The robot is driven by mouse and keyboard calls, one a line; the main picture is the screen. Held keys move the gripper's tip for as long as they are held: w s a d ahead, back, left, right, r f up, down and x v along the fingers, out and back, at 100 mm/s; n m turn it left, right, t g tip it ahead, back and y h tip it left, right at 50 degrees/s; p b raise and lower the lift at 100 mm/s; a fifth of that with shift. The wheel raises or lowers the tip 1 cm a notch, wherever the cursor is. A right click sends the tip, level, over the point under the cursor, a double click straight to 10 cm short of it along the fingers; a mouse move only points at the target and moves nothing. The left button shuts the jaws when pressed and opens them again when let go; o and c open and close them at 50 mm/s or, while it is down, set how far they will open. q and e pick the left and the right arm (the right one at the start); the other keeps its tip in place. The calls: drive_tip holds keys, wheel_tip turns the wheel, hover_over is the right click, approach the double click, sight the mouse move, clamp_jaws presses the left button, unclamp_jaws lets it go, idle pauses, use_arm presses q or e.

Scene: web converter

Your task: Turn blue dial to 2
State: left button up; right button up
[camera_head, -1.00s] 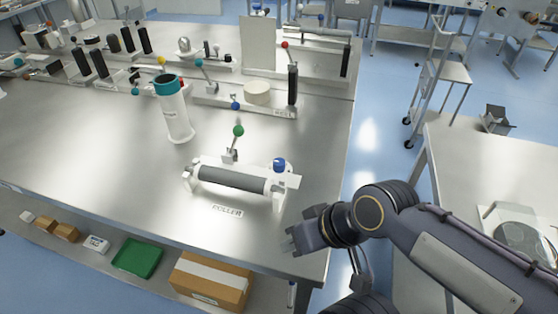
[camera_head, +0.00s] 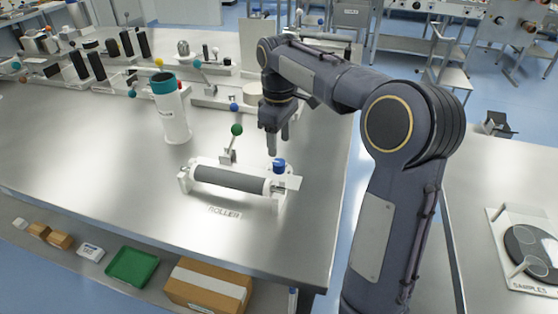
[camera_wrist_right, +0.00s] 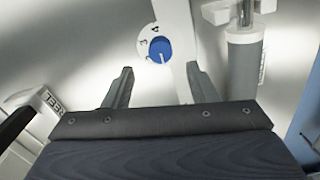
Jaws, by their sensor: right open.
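The blue dial (camera_head: 279,165) sits on the right end of the white roller unit (camera_head: 183,182) on the steel table. In the right wrist view the blue dial (camera_wrist_right: 160,50) has a white pointer line and a white plate with numbers around it; I cannot surely read which number it points at. My right gripper (camera_head: 277,150) is above the dial, fingers pointing down. In the right wrist view its two fingers (camera_wrist_right: 157,88) are apart with nothing between them, and the dial shows beyond the fingertips. My left gripper is not in view.
A green-knobbed lever (camera_head: 237,130) stands behind the grey roller (camera_head: 230,179). A white bottle with a teal cap (camera_head: 175,120) stands at the back left. Table front is clear around the ROLLER label (camera_head: 224,212). A side table (camera_head: 480,180) is at the right.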

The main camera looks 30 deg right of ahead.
sight(279, 162)
wheel_tip(279, 162, down, 7)
drive_tip(key=shift+r+b, duration=0.2)
drive_tip(key=shift+b, duration=0.2)
drive_tip(key=c, duration=1)
drive_tip(key=shift+o, duration=0.2)
